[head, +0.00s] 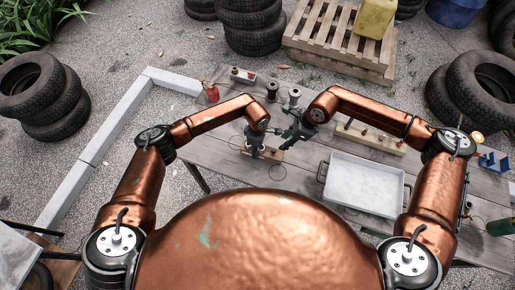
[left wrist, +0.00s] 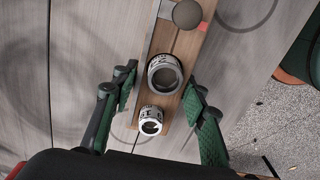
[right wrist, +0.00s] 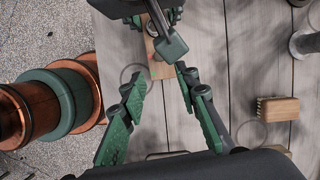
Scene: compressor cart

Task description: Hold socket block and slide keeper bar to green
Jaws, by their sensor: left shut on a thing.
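The wooden socket block (left wrist: 178,58) shows in the left wrist view, with two marked metal sockets (left wrist: 165,74) standing on it. A grey strip (left wrist: 151,32), apparently the keeper bar, runs along its edge, near a round dark knob (left wrist: 187,14) and a red patch. No green mark is visible. My left gripper (left wrist: 160,98) is shut on the block, its green pads on either side. The block (head: 264,154) shows small in the head view. My right gripper (right wrist: 160,76) is open and empty; the block's end (right wrist: 158,62) shows beyond its fingertips, partly hidden by my left gripper.
A grey tray (head: 364,185) lies right of the grippers. A wooden rack with several knobs (head: 370,137) stands behind it. Metal spools (head: 294,96) and a red bottle (head: 212,93) stand at the back. A brush (right wrist: 278,108) lies right of my right gripper. Bare planks lie between.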

